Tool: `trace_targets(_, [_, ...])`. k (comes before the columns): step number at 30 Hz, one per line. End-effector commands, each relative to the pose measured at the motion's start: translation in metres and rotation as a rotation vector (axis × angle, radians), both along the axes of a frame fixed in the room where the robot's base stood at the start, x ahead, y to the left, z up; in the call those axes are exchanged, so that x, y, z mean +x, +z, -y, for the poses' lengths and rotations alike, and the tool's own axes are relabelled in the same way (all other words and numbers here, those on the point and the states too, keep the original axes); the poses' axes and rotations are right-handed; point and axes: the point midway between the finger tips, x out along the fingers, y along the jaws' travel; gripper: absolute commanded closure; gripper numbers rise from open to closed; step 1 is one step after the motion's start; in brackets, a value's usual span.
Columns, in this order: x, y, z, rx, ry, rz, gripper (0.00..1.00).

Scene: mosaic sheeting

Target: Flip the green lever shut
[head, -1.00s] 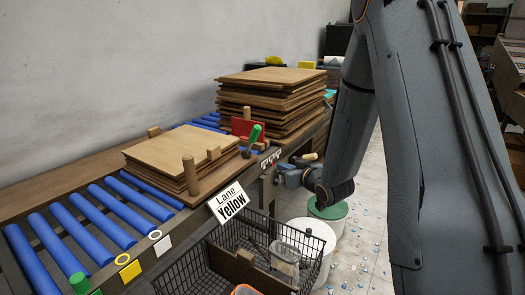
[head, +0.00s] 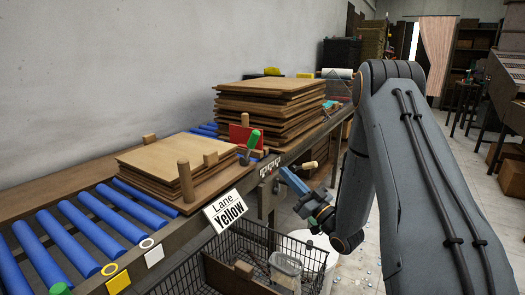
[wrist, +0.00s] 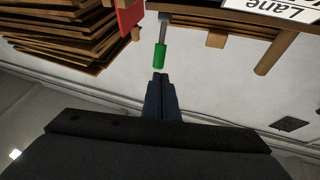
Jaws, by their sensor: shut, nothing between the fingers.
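The green lever (head: 254,138) has a green grip on a grey shaft. In the head view it stands tilted up to the right, at the rail's edge beside a red plate (head: 240,136). My gripper (head: 284,171) is lower and to the right of it, outside the rail. In the wrist view the green grip (wrist: 159,56) is just beyond my shut, empty fingertips (wrist: 159,76). A small gap shows between them in that picture.
Wooden boards are stacked on the blue roller conveyor (head: 95,230), with a taller stack (head: 268,105) behind. A wire basket (head: 215,275) stands below the rail.

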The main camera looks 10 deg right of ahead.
Motion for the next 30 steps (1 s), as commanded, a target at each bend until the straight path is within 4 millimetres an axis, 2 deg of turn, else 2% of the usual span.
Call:
trace_targets(4, [0.005,0.003,-0.003,-0.001,0.001,0.001,1.0])
trace_targets(8, [0.018,0.01,-0.011,-0.002,0.002,0.003,1.0])
trace_targets(21, [0.085,0.044,-0.047,-0.002,0.002,0.003,1.0])
trace_targets(30, [0.11,0.056,-0.06,-0.001,0.0,0.0,1.0])
